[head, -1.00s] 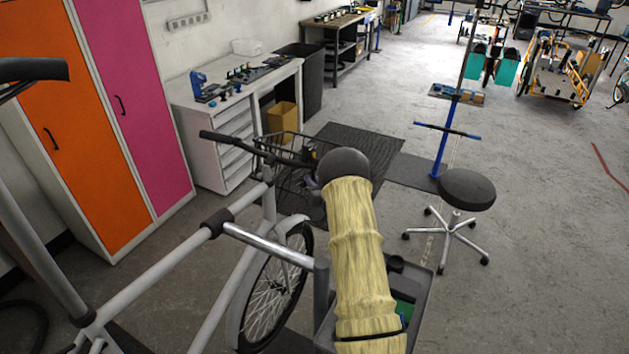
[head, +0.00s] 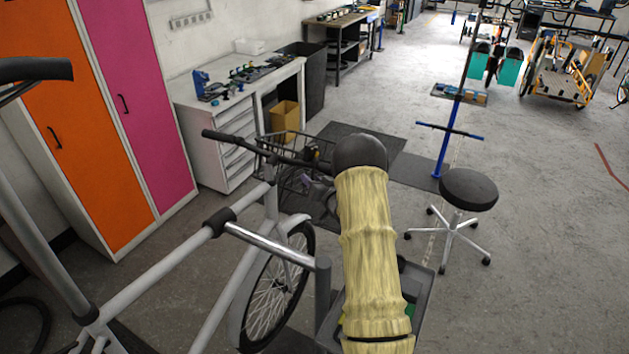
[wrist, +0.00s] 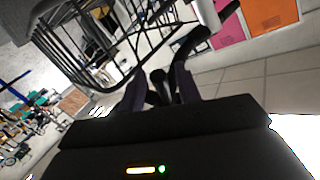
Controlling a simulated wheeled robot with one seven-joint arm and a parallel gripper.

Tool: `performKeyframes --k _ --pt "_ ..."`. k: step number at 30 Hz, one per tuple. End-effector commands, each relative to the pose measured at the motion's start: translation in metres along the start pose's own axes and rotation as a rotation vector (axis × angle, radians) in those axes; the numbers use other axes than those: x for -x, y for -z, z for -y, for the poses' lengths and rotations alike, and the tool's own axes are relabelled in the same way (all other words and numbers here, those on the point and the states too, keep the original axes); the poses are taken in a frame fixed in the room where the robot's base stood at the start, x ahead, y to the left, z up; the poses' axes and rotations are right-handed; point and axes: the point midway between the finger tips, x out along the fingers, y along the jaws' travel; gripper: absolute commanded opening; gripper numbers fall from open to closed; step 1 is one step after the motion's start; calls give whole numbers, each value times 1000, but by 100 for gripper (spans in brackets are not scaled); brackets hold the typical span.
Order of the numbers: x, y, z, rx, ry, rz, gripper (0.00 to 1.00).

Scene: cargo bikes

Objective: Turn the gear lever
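A grey bicycle's black handlebar (head: 250,146) runs behind my arm in the head view. It also shows in the wrist view, with its grip (wrist: 192,42) pointing to the upper right. My gripper (wrist: 157,80) has its two dark fingers apart. A small dark part (wrist: 158,86) shows in the gap between them, close to the handlebar. It may be the gear lever, but it is too dark to be sure, and contact cannot be told. In the head view my arm hides the far end of the handlebar and most of the gripper.
A wire basket (head: 290,180) sits at the bicycle's front and fills the upper left of the wrist view. A workbench (head: 238,110) and orange and pink lockers (head: 120,110) stand at the left. A black stool (head: 468,190) and blue stand (head: 446,140) are at the right.

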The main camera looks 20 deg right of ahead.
Motion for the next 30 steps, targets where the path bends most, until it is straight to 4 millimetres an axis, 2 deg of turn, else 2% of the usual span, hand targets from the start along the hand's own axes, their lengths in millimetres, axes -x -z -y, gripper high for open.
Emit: performKeyframes --k 8,14,20,30 --pt "1 -1 0 0 1 0 33" --pt "17 -2 -1 0 -1 0 33" --pt "49 -3 -2 0 -1 -1 33" --pt "112 -4 -1 1 0 0 33"
